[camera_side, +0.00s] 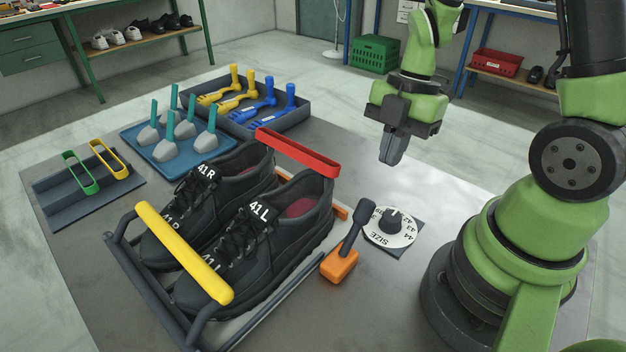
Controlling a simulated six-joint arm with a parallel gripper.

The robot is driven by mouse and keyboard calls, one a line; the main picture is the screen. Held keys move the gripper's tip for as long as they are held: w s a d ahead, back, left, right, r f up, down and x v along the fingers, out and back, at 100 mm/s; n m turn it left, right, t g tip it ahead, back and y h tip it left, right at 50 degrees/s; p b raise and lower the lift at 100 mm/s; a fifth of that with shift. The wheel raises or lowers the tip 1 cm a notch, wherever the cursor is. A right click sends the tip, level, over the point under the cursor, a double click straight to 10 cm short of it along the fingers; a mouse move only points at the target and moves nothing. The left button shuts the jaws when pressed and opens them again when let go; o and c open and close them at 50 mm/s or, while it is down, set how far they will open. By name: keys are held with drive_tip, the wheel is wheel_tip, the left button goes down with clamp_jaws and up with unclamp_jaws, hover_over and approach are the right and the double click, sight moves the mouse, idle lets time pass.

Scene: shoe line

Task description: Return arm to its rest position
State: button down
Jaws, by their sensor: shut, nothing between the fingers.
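My gripper (391,160) hangs in the air at the upper right of the table, fingers together and pointing down. Nothing is between the fingers. It is apart from the shoes and the other things on the table. A black shoe marked 41 L (265,245) and a black shoe marked 41 R (180,235) sit side by side in a dark frame (118,262). A yellow bar (184,252) crosses over their toes. A red loop (298,152) stands at the heel end of the shoes.
An orange block with a dark lever (340,265) and a size dial (390,227) lie right of the shoes. A blue tray with grey-tipped tools (155,163), a dark tray of yellow and blue pieces (287,122) and a rack with green and yellow loops (60,200) stand behind and left.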

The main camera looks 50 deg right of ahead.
drive_tip(key=d+x, duration=0.1)
drive_tip(key=x, duration=0.5)
drive_tip(key=shift+d, duration=0.25)
drive_tip(key=shift+f, duration=0.2)
drive_tip(key=shift+a, duration=0.1)
idle(1.7)
drive_tip(key=shift+a, duration=1.05)
drive_tip(key=shift+d, duration=0.75)
drive_tip(key=shift+r, duration=0.15)
